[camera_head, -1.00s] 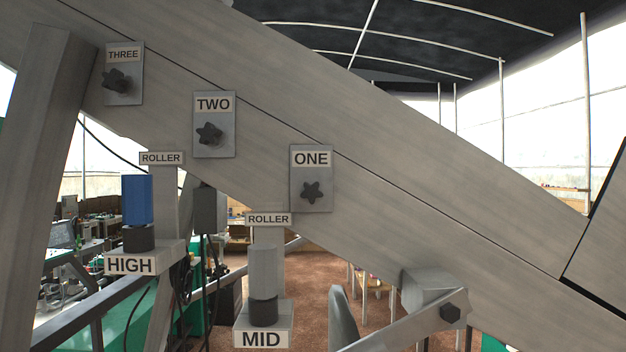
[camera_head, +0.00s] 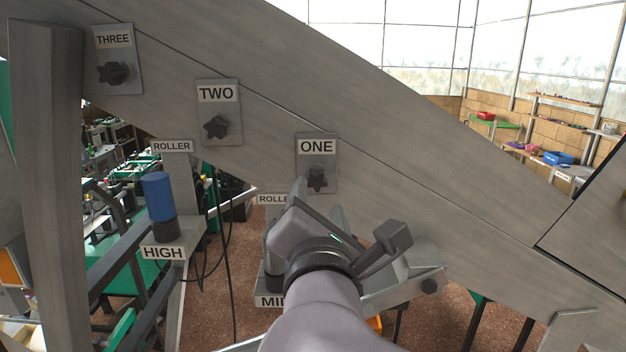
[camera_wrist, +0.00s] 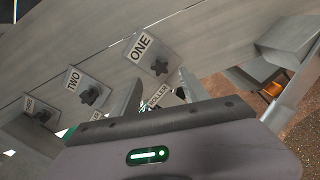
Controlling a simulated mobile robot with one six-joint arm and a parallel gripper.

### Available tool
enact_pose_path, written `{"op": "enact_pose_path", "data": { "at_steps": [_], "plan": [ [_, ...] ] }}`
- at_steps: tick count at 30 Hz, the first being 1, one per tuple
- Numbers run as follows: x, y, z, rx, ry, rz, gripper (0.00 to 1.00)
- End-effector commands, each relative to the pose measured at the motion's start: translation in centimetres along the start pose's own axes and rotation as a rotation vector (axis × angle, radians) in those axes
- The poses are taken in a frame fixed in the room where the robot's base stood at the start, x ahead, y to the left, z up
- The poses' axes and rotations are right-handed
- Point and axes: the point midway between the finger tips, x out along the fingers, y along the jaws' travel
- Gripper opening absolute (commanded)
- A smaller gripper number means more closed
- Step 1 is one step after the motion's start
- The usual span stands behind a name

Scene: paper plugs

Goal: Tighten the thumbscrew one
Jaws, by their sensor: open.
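Thumbscrew one (camera_head: 317,179) is a dark star-shaped knob on a grey plate (camera_head: 329,187) labelled ONE, fixed to the slanted metal beam. It also shows in the wrist view (camera_wrist: 160,67), upper middle. My gripper (camera_head: 318,204) is just below and in front of it in the head view, pointing up toward the beam. Its jaws are open and empty. In the wrist view the knob shows beyond the two fingers (camera_wrist: 158,93), apart from them. Thumbscrew two (camera_head: 216,127) and thumbscrew three (camera_head: 113,73) sit on similar plates up the beam to the left.
A blue-topped roller post (camera_head: 158,197) labelled HIGH stands at left. The post labelled MID (camera_head: 271,301) is partly hidden behind my gripper. The thick upright (camera_head: 45,180) is at far left.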

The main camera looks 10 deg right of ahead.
Motion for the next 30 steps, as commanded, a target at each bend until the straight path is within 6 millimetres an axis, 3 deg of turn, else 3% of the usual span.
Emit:
{"op": "enact_pose_path", "data": {
  "at_steps": [6,17,20,30],
  "plan": [
    [2.4,-0.1,-0.1,0.001,0.0,-0.001,0.53],
    [2.7,0.1,0.1,-0.028,0.001,0.0,0.53],
    [2.7,0.3,0.3,-0.288,0.003,-0.001,0.53],
    [2.7,0.5,0.6,-1.539,0.005,0.0,0.53]
  ]
}}
